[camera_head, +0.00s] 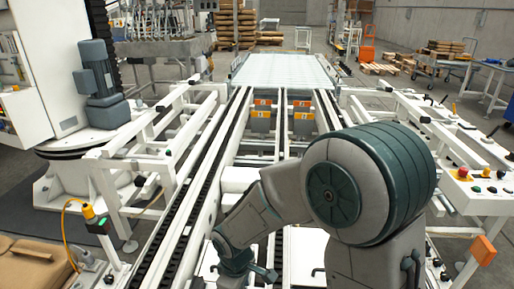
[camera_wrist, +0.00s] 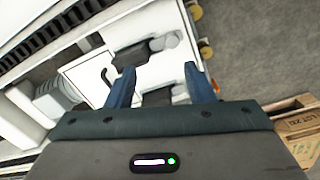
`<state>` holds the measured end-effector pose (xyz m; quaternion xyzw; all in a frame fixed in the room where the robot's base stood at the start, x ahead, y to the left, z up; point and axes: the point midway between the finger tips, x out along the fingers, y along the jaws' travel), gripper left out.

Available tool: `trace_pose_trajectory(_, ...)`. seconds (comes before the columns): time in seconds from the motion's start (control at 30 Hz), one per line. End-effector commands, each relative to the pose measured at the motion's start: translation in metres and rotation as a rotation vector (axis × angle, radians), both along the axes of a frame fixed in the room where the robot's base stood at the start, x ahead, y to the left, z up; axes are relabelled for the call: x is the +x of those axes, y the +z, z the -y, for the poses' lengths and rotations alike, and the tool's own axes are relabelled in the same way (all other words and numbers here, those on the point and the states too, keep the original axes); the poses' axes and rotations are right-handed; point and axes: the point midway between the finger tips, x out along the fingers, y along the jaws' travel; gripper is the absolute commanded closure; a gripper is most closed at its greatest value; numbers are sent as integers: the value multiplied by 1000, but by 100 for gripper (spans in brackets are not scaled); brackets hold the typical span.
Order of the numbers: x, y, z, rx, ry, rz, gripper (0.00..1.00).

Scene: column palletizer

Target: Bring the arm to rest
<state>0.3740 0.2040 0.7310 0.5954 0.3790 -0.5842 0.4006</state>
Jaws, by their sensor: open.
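My arm reaches forward and down in the head view, bent at its large grey and green joint. My gripper shows in the wrist view (camera_wrist: 160,88) with its two blue fingers spread apart and nothing between them. It is over a white machine frame (camera_wrist: 85,65) with dark fittings. In the head view the gripper (camera_head: 245,272) is low, near the white conveyor rails, and its fingertips are hard to make out.
The conveyor (camera_head: 285,70) runs away from me. A control panel (camera_head: 480,188) with buttons stands at the right. A grey motor (camera_head: 100,80) is at the left. A cardboard box (camera_head: 32,262) lies at the lower left.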

Motion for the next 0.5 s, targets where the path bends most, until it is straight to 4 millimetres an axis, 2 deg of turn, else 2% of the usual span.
trace_pose_trajectory(0.03,4,30,15,-3,-67,25,52)
trace_pose_trajectory(0.1,7,62,38,-8,-171,53,52)
trace_pose_trajectory(0.27,2,131,89,-3,-422,108,52)
trace_pose_trajectory(0.5,-27,221,154,54,-795,172,52)
